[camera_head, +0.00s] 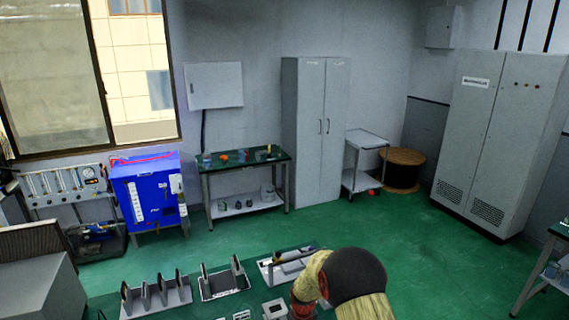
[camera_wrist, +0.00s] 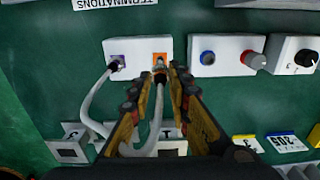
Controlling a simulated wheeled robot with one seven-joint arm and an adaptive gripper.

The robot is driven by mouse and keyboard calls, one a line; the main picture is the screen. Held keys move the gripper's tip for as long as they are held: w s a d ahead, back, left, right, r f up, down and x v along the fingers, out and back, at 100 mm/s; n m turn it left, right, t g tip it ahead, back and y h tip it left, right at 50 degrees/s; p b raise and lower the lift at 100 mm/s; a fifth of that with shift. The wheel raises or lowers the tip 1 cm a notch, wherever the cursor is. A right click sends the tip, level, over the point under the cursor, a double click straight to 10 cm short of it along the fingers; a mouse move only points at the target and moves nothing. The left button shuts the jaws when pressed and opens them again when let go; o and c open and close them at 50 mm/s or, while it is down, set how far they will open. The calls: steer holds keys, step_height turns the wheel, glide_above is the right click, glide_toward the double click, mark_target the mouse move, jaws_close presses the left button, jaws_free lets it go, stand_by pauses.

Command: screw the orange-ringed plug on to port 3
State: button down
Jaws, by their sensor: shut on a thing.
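In the wrist view, my gripper (camera_wrist: 168,76) is shut on a dark plug (camera_wrist: 160,80) with a white cable (camera_wrist: 154,125) running down between the fingers. The plug's front end is at the orange-marked socket (camera_wrist: 160,58) on a white box (camera_wrist: 127,50); I cannot tell whether it is seated. The left socket on this box is purple-marked (camera_wrist: 117,62) and has another white cable (camera_wrist: 92,100) plugged in. In the head view, my gripper is hidden behind my arm.
To the right in the wrist view, a second white box (camera_wrist: 229,48) carries a blue-ringed part and a red-ringed part. A third box (camera_wrist: 290,50) has a black knob. Small labelled blocks (camera_wrist: 68,150) line the green bench. Upright holders (camera_head: 157,297) show in the head view.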

steer(key=shift+d, duration=0.1)
steer(key=shift+s+d+f, duration=0.1)
steer(key=shift+s+d, duration=0.2)
steer(key=shift+d, duration=0.45)
steer(key=shift+s+d+f, duration=0.1)
steer(key=shift+s+d, duration=0.15)
steer(key=shift+d, duration=0.5)
steer(key=shift+s+d, duration=0.3)
steer(key=shift+d, duration=0.45)
steer(key=shift+s+d+f+b, duration=0.1)
steer(key=shift+s+d, duration=0.15)
steer(key=shift+d, duration=0.55)
steer(key=shift+s+d+f+b, duration=0.15)
steer(key=shift+s+d, duration=0.15)
steer(key=shift+d, duration=0.45)
steer(key=shift+s+d+r+b, duration=0.1)
steer(key=shift+s+d, duration=0.15)
steer(key=shift+d, duration=0.55)
steer(key=shift+f, duration=0.1)
steer(key=shift+s+d+f, duration=0.1)
steer(key=shift+s+d, duration=0.2)
steer(key=shift+d, duration=0.5)
steer(key=shift+s+d+f, duration=0.1)
steer(key=shift+s+d, duration=0.15)
steer(key=shift+d, duration=0.5)
steer(key=shift+s+d, duration=0.3)
steer(key=shift+d, duration=0.5)
